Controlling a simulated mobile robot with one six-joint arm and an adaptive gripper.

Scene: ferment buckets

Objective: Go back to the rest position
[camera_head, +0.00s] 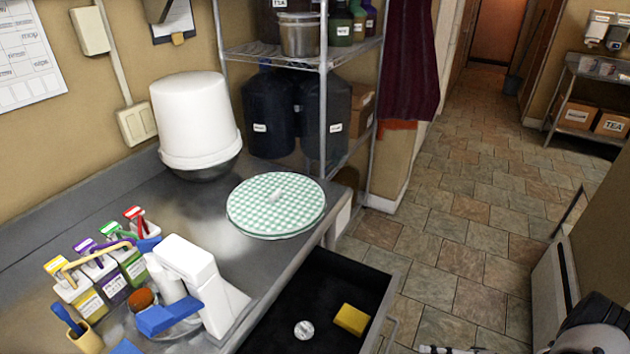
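My gripper is not clearly in view; only a dark rounded part, perhaps of my arm, shows at the bottom right corner. A white bucket (194,115) stands upside down over a dark metal bowl (208,172) at the back of the steel counter (60,215). The drawer (385,300) below is pulled open and holds a yellow block (351,319) and a small round whitish item (303,330).
Several labelled containers with coloured tops (110,275) and a white appliance with blue parts (200,285) crowd the counter's front. A wire shelf (325,65) with dark jugs stands behind. The tiled floor (450,230) is open to the right; boxes sit on a far rack (575,68).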

